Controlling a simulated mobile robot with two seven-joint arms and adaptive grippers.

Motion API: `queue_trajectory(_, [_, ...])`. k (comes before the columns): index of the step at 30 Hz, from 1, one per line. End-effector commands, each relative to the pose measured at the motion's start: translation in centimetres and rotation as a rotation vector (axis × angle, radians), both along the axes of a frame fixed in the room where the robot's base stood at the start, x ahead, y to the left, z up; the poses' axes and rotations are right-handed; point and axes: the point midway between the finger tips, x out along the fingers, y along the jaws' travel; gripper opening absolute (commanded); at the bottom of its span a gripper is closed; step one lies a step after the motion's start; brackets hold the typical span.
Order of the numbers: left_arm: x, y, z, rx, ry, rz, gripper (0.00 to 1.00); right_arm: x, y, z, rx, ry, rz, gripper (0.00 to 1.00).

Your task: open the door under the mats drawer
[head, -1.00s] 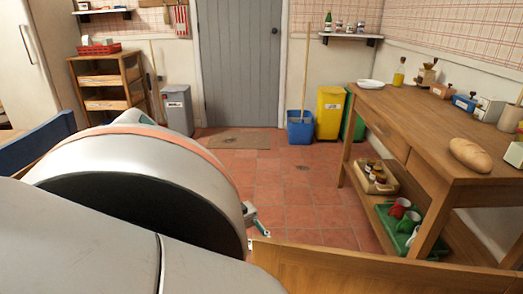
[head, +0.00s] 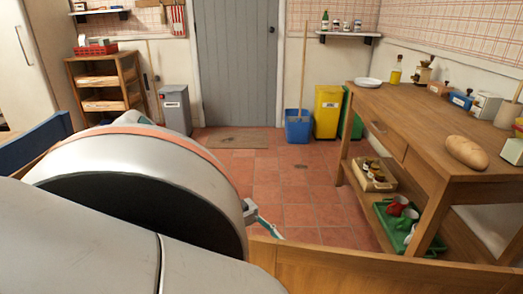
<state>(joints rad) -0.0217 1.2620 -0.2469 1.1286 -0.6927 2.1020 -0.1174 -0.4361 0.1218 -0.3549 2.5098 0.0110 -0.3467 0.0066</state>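A large grey-white link of my own arm fills the lower left and hides much of what is in front of me. A small grey and teal part, seemingly of my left gripper (head: 264,222), sticks out past its right edge, above a wooden panel (head: 385,270). Its fingers are mostly hidden, so I cannot tell if it is open or shut. My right gripper is not in view. I cannot make out a mats drawer or a door under it. I cannot tell what the wooden panel belongs to.
A wooden workbench (head: 440,150) with bread (head: 466,152) on top stands at the right. A blue bucket (head: 299,130), a yellow bin (head: 327,112) and a grey bin (head: 176,110) stand at the back. The tiled floor (head: 285,185) between is clear.

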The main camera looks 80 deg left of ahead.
Motion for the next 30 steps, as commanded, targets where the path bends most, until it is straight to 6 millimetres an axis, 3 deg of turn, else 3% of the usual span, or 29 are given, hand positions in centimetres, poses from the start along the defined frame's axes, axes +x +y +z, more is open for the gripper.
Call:
queue_trajectory(1, [0.5, 0.6, 0.7, -0.009, -0.016, 0.009, 0.38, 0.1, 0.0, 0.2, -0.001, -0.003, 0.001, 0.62])
queue_trajectory(9, [-1.4, 4.0, 0.2, -0.003, -0.006, 0.006, 0.38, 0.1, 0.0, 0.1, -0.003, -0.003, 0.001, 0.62])
queue_trajectory(15, [-2.3, 5.5, 0.0, 0.0, -0.002, -0.002, 0.38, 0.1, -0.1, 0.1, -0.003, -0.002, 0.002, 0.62])
queue_trajectory(30, [-2.7, 6.1, -0.1, -0.001, 0.004, -0.002, 0.38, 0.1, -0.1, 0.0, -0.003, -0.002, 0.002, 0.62])
